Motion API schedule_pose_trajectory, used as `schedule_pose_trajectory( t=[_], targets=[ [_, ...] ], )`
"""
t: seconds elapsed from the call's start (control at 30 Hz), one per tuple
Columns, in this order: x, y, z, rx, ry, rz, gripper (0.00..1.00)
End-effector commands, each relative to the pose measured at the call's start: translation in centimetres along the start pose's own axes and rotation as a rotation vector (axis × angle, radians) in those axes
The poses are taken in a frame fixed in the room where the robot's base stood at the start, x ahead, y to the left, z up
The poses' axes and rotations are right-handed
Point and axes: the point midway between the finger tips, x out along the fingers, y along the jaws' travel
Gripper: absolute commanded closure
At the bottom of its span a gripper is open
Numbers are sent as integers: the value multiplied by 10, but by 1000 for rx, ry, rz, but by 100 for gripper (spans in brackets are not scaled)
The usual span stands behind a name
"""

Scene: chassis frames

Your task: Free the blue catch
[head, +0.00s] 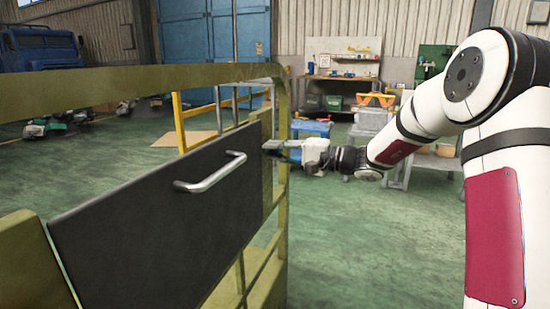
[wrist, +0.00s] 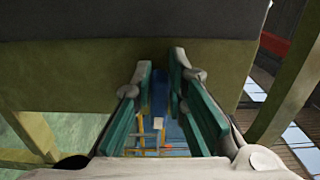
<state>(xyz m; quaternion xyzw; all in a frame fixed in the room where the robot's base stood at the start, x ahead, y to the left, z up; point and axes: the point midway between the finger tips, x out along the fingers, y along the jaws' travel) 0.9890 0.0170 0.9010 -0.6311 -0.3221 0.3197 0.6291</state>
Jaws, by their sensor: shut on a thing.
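My gripper (head: 280,148) is at the right end of the dark panel (head: 130,230), beside the olive post. In the wrist view my gripper (wrist: 162,75) has its two teal-padded fingers close on either side of a narrow blue piece, the blue catch (wrist: 159,92), against the olive frame. It is shut on the catch. The catch's full shape and its fixing are hidden by the fingers, and I cannot make it out in the head view. The panel carries a silver bar handle (head: 210,174) and sits within the olive frame (head: 130,84).
The olive rail and post stand close to my gripper. Yellow railings (head: 180,120) are behind the frame. A workbench (head: 342,82) and crates stand farther back. A blue truck (head: 40,48) is at the far left. Green floor (head: 340,240) is open right of the frame.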

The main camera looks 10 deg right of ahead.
Motion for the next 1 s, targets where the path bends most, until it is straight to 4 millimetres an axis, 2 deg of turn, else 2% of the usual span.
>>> schedule_pose_trajectory(
  t=[0.03,0.47,0.5,0.57,0.87,1.0],
  targets=[
    [-1,6,2,1,-3,9,100],
    [-1,6,1,-5,-3,10,100],
    [-1,6,1,-5,-3,10,82],
    [-1,6,1,-5,-3,9,68],
    [-1,3,0,-9,-1,4,67],
    [-9,2,0,-10,1,3,67]
  ],
)
